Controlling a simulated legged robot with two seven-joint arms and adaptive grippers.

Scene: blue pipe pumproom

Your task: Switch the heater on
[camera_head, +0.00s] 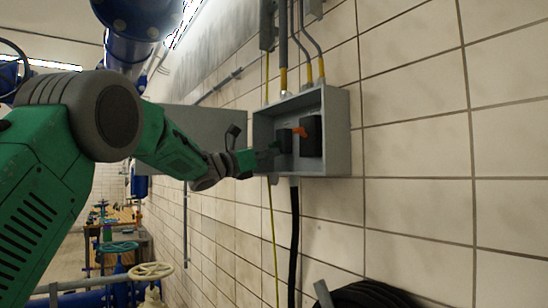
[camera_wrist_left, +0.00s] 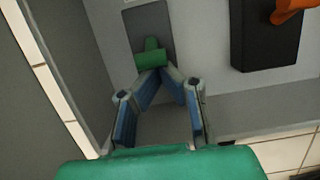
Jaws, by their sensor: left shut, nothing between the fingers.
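An open grey switch box (camera_head: 338,125) is fixed to the tiled wall. Inside it on the right is a black switch (camera_head: 312,145) with an orange handle (camera_head: 300,131); they also show at the top right of the left wrist view, the switch (camera_wrist_left: 262,45) and its handle (camera_wrist_left: 292,9). A green knob (camera_wrist_left: 152,56) sits on a dark grey plate to the left of it in the wrist view. My left gripper (camera_head: 265,154) reaches into the box from the left. In the wrist view its shut, empty fingertips (camera_wrist_left: 160,72) are at the green knob's lower edge; contact is unclear.
The box's grey door (camera_head: 200,122) hangs open to the left, behind my left arm. Conduits (camera_head: 283,55) enter from above, and a black cable (camera_head: 294,230) runs down below. A coiled black hose (camera_head: 365,295) is at the bottom. Valve wheels (camera_head: 150,270) stand at lower left.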

